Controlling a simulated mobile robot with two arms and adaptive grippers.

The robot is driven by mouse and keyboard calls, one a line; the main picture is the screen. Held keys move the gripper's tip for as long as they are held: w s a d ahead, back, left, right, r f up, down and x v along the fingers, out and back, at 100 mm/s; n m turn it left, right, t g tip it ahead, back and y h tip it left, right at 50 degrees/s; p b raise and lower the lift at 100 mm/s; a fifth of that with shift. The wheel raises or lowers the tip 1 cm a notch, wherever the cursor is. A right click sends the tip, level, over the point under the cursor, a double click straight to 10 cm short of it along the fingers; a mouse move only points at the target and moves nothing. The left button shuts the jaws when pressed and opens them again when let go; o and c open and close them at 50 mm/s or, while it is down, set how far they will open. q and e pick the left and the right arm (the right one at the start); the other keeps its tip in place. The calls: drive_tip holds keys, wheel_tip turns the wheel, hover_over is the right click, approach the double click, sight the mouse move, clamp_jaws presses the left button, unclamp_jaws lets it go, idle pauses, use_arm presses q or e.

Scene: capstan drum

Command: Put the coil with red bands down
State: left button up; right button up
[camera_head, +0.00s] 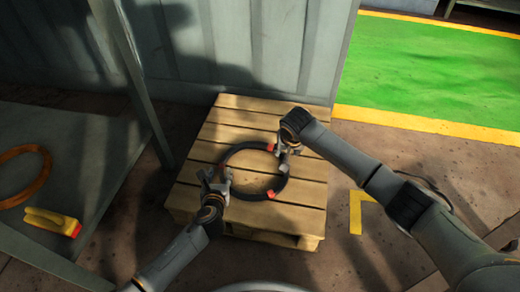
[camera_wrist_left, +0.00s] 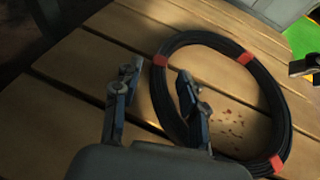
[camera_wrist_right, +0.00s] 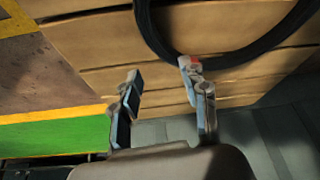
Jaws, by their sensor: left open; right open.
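The black coil with red bands (camera_head: 249,196) lies flat on the wooden pallet (camera_head: 262,106). It shows with several red bands in the left wrist view (camera_wrist_left: 206,38). My left gripper (camera_head: 217,181) is open at the coil's left side; in its wrist view the coil's rim shows between the spread fingers (camera_wrist_left: 158,75). My right gripper (camera_head: 286,149) is open at the coil's upper right. In the right wrist view, one finger overlaps the coil (camera_wrist_right: 236,58) and the space between the fingers (camera_wrist_right: 160,70) is empty. Contact cannot be told.
A grey table (camera_head: 92,152) stands at the left, bearing an orange ring (camera_head: 42,178) and a yellow object with a red end (camera_head: 48,221). A grey panelled wall (camera_head: 240,50) rises behind the pallet. A green floor area (camera_head: 430,75) with yellow edging lies at the right.

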use_arm(q)
drive_tip(key=v, duration=1.1)
drive_tip(key=shift+f, duration=0.15)
drive_tip(key=shift+s, duration=0.35)
use_arm(e)
drive_tip(key=shift+s+r, duration=0.1)
drive_tip(key=v, duration=1.1)
drive_tip(key=shift+r, duration=0.4)
use_arm(q)
drive_tip(key=shift+a, duration=0.1)
use_arm(e)
drive_tip(key=shift+s+f, duration=0.1)
drive_tip(key=shift+s, duration=0.05)
